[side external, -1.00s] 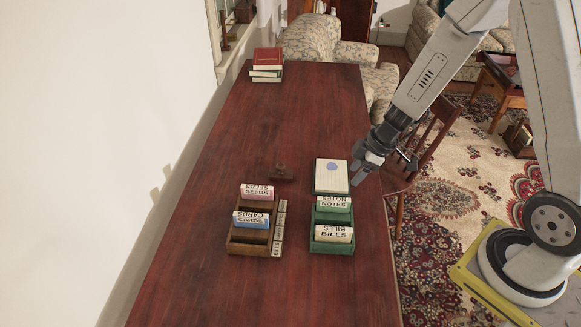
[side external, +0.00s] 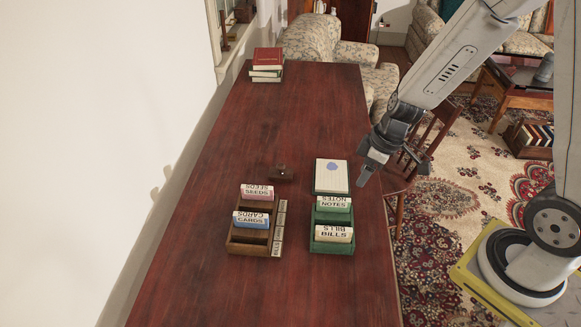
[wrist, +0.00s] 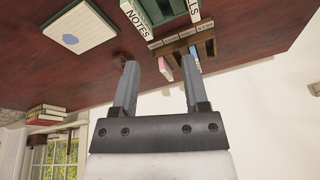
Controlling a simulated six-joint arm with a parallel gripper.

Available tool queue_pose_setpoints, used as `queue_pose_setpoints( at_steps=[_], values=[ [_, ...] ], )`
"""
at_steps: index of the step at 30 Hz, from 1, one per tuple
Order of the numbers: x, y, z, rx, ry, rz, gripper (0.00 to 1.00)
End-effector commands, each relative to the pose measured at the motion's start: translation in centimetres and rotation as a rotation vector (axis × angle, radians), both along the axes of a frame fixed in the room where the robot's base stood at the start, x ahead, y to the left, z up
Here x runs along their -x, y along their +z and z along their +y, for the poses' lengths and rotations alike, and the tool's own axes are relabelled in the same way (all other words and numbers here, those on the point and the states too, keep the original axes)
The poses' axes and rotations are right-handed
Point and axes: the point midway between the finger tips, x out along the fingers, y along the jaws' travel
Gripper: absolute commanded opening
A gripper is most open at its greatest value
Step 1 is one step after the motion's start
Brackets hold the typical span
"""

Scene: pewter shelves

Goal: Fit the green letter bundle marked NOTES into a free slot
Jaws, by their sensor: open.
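The green letter bundle marked NOTES (side external: 333,204) stands upright in the back part of a green tray (side external: 332,246), behind a cream bundle marked BILLS (side external: 334,234). A brown slotted rack (side external: 247,249) to the left holds a pink bundle marked SEEDS (side external: 257,192) and a blue bundle marked CARDS (side external: 251,219). An empty dark slot shows at the rack's front. My gripper (side external: 366,178) is open and empty, above the table's right edge, to the right of the notepad. In the wrist view my gripper (wrist: 160,85) shows spread fingers, with the NOTES bundle (wrist: 137,16) beyond them.
A notepad (side external: 331,176) on a green base lies behind the green tray. A small dark block (side external: 283,174) sits left of it. Stacked books (side external: 266,64) stand at the far left. The table's middle is clear. A wooden chair stands beside the right edge.

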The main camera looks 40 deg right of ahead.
Motion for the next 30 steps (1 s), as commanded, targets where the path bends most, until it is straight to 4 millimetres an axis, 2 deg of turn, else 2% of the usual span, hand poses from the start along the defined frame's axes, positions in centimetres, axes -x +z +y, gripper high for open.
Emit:
queue_pose_setpoints(
  at_steps=[18,30],
  values=[
    [4.1,3.9,1.2,0.074,-0.361,0.039,0.58],
    [5.3,4.9,1.2,0.092,-0.501,0.016,0.58]
  ],
)
